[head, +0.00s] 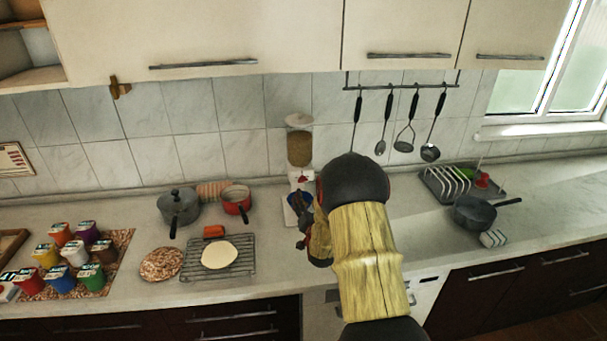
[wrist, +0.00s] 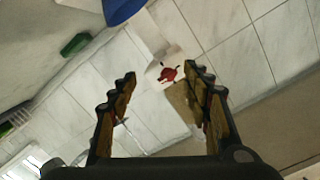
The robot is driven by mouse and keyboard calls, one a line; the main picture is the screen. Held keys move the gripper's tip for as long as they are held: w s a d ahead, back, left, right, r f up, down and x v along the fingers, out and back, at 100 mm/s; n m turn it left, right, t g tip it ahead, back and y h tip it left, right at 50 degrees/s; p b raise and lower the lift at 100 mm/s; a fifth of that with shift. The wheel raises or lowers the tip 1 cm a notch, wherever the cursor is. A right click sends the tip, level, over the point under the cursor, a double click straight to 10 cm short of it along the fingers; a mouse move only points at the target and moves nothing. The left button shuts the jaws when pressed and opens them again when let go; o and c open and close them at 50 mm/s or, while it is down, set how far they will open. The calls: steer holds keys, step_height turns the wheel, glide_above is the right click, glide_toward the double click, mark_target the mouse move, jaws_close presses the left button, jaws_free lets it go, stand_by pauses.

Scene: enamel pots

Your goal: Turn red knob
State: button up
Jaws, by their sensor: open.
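A small red shape (wrist: 170,74), which looks like the red knob, shows in the wrist view on a pale panel in front of the tiles. It appears between the fingertips in the picture, with a gap to each; I cannot tell its distance. In the head view a small red patch (head: 302,179) on a white item at the wall may be the same thing. My gripper (wrist: 160,84) is open and empty, with one finger on each side of the wrist view. In the head view my arm hides most of the gripper and the counter behind it.
A grey pot (head: 178,207), a red pan (head: 236,202) and a wire rack (head: 190,266) stand left of my arm. A dark frying pan (head: 474,214) and a dish rack (head: 432,184) stand right. A jar (head: 299,146) is near the wall. Utensils hang above.

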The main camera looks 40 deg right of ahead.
mark_target(303, 181)
steer(key=w+d+n, duration=0.1)
steer(key=w+n, duration=0.1)
steer(key=w+d+r+n, duration=0.1)
steer(key=w+d+n, duration=0.1)
steer(key=w+d+r+n+t, duration=0.1)
steer(key=w+n, duration=0.1)
steer(key=shift+w+d+r+n+h+b, duration=0.2)
steer(key=shift+w+r+n+h+b, duration=0.05)
steer(key=shift+w+n+h+b, duration=0.1)
steer(key=shift+c, duration=0.2)
steer(key=c, duration=1.1)
